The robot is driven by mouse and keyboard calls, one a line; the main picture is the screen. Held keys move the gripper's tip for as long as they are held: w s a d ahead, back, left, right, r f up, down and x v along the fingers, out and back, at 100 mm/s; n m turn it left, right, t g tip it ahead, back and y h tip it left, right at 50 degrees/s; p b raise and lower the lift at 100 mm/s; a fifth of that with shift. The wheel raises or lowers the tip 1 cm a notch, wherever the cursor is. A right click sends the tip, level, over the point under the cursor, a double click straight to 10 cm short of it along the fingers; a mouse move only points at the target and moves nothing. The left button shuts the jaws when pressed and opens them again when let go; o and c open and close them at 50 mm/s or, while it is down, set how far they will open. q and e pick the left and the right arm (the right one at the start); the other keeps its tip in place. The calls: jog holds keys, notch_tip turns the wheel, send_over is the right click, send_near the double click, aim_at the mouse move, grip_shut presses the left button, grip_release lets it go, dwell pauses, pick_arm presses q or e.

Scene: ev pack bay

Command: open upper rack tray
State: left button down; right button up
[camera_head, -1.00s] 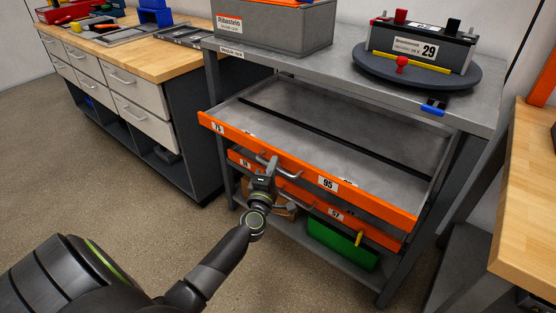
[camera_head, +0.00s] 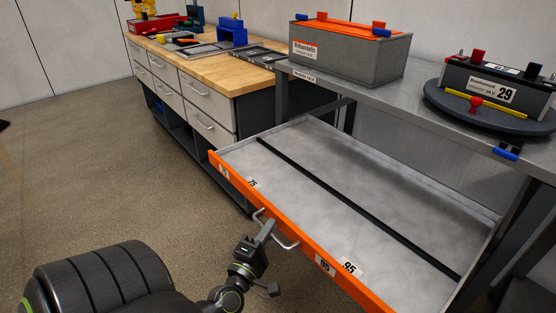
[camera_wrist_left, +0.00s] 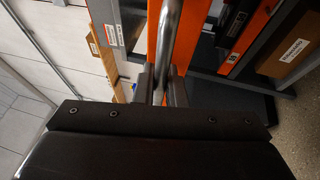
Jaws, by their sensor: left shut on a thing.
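The upper rack tray (camera_head: 330,165) is a grey, shallow drawer with an orange front labelled 95, and it stands far out from the rack. A dark strip runs along its empty floor. My left gripper (camera_head: 266,232) is shut on the tray's metal handle (camera_head: 288,243), at the middle of the orange front. In the left wrist view the handle (camera_wrist_left: 172,40) passes between the two fingers (camera_wrist_left: 160,85), in front of the orange front panel. My right gripper does not show.
A grey battery box with an orange top (camera_head: 348,52) and a battery pack on a dark turntable (camera_head: 490,105) stand on the rack's top shelf. A wooden-topped drawer bench (camera_head: 205,75) stands at the left. The floor (camera_head: 120,180) in front is clear.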

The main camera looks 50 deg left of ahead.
pick_arm(q)
jog(key=shift+s, duration=0.1)
jog(key=c, duration=1.8)
grip_release()
jog(key=shift+f, duration=0.1)
